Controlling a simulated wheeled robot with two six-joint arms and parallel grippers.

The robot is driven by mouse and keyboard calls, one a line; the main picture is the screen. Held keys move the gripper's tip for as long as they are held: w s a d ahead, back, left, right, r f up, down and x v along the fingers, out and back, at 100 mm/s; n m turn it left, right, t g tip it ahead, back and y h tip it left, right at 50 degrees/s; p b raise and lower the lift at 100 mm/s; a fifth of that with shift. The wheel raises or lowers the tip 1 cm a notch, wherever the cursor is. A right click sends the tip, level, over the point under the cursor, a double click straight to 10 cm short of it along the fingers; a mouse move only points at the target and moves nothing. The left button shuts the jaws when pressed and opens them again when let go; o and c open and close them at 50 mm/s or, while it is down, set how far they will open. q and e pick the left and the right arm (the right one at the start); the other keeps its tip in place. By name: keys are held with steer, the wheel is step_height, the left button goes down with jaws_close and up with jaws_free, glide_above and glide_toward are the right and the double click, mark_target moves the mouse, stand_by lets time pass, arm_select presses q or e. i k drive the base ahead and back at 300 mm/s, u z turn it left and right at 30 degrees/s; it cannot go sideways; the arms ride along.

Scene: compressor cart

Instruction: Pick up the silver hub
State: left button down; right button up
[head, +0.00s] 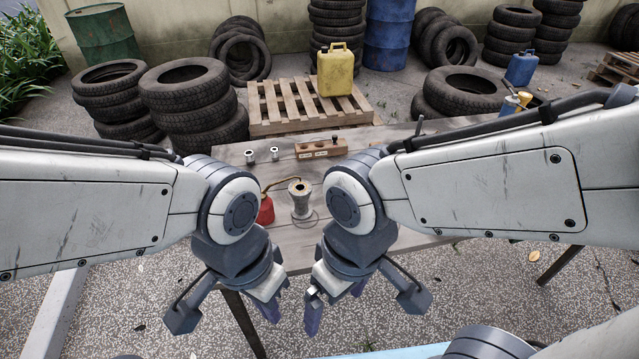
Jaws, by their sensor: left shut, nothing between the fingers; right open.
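A silver hub (301,203), a flanged metal piece with a brass-coloured top, stands upright on the wooden table (420,212) between my two wrists. My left gripper (271,311) is shut and empty, hanging down in front of the table's near edge, nearer to me than the hub. My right gripper (335,307) is open and empty, also pointing down in front of that edge. Neither gripper touches the hub. A red oil can (265,209) stands just left of the hub, partly hidden behind my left wrist.
Two small metal cylinders (275,155) and a wooden block with holes (321,149) are at the table's back. A yellow jerrycan (339,72) stands on a pallet (268,108) behind the table, among stacked tyres (190,100). My arms hide parts of the tabletop.

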mark_target(301, 192)
steer(key=k, duration=0.5)
steer(key=z, duration=0.75)
steer(key=i, duration=0.9)
steer(key=u, duration=2.05)
